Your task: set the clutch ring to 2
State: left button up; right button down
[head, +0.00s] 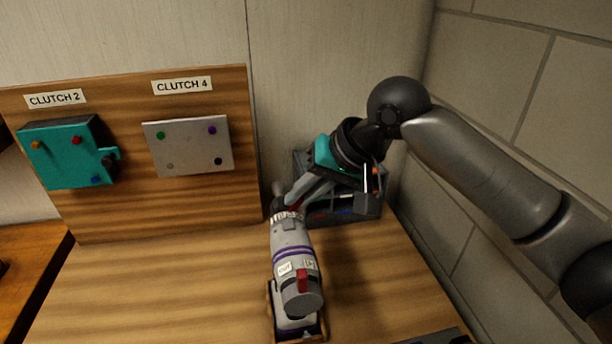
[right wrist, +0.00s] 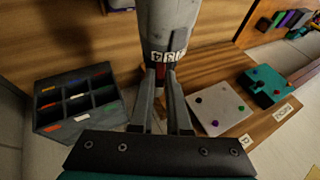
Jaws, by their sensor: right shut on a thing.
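A grey power tool (head: 292,248) with purple bands lies in a wooden cradle (head: 322,325) on the bench, its red switch (head: 302,280) toward me. Its clutch ring (head: 287,216), a pale band of dark digits, is near the far end. The ring also shows in the right wrist view (right wrist: 167,56), by a small red mark; I cannot read which digit is set. My right gripper (head: 284,204) is shut at the tool's far end, by the ring; its fingers (right wrist: 161,90) partly hide the gripped part. My left gripper is out of view.
A wooden board stands behind, with a teal plate (head: 66,155) under a "CLUTCH 2" label (head: 55,98) and a silver plate (head: 188,147) under a "CLUTCH 4" label (head: 182,86). A grey compartment bin (head: 325,211) is behind my right arm. The bench's left part is clear.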

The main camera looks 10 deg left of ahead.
aim_at(280, 205)
jog(key=shift+s+a+r+n+t+h+p, duration=0.35)
jog(key=shift+h+p, duration=0.45)
jog(key=shift+p, duration=1.15)
jog(key=shift+a+r+n+t+h+p, duration=0.1)
jog(key=shift+a+t+h+p, duration=0.4)
jog(key=shift+p, duration=1.4)
jog(key=shift+s+a+r+n+t+h+p, duration=0.2)
jog(key=shift+a+h+p, duration=0.3)
jog(key=shift+h+p, duration=1.05)
jog(key=p, duration=0.2)
jog(key=shift+s+a+f+h+p, duration=0.15)
jog(key=shift+a+h+p, duration=0.1)
jog(key=shift+a+p, duration=0.15)
jog(key=shift+s+a+f+t+h+p, duration=0.1)
jog(key=shift+a+t+h+p, duration=0.1)
jog(key=shift+t+h+p, duration=0.3)
jog(key=c, duration=0.9)
grip_release()
jog(key=shift+f, duration=0.1)
